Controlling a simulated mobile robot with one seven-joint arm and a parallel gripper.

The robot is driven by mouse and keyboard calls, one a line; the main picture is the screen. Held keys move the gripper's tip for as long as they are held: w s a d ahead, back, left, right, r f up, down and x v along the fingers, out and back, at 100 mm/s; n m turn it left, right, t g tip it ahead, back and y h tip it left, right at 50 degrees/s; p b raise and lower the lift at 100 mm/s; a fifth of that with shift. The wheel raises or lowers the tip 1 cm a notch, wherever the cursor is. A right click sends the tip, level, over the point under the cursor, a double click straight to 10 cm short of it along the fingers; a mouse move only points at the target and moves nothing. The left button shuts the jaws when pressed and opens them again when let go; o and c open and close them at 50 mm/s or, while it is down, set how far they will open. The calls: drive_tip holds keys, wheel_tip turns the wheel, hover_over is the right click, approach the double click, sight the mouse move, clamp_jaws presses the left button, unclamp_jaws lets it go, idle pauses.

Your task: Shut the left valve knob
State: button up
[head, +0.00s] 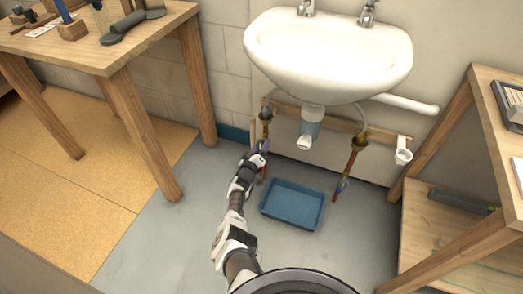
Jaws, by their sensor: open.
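The left valve knob (265,144) is a small purplish patch on the left supply pipe (266,122) under the sink. My gripper (261,153) is right at this knob and hides most of it. I cannot tell whether the fingers touch the knob or stand around it. The jaws are open, though the fingers are too small to make out clearly. The knob's turn angle cannot be read. A similar right valve knob (342,185) shows low on the right supply pipe (352,160), well away from my gripper.
A white sink (330,55) overhangs the pipes, with a drain trap (311,125) between them. A blue tray (293,204) lies on the grey floor, right of my arm. A wooden table (110,50) stands left and a wooden shelf unit (455,215) right.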

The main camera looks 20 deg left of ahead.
drive_tip(key=shift+w, duration=0.55)
drive_tip(key=shift+c, duration=0.5)
drive_tip(key=c, duration=0.9)
drive_tip(key=shift+m+b, duration=0.3)
drive_tip(key=m, duration=0.2)
drive_tip(key=shift+m, duration=0.4)
drive_tip(key=m+b, duration=0.1)
drive_tip(key=m, duration=0.2)
drive_tip(key=shift+d+m, duration=0.1)
drive_tip(key=shift+m, duration=0.2)
drive_tip(key=m+b, duration=0.1)
drive_tip(key=m, duration=0.5)
drive_tip(key=shift+m, duration=0.3)
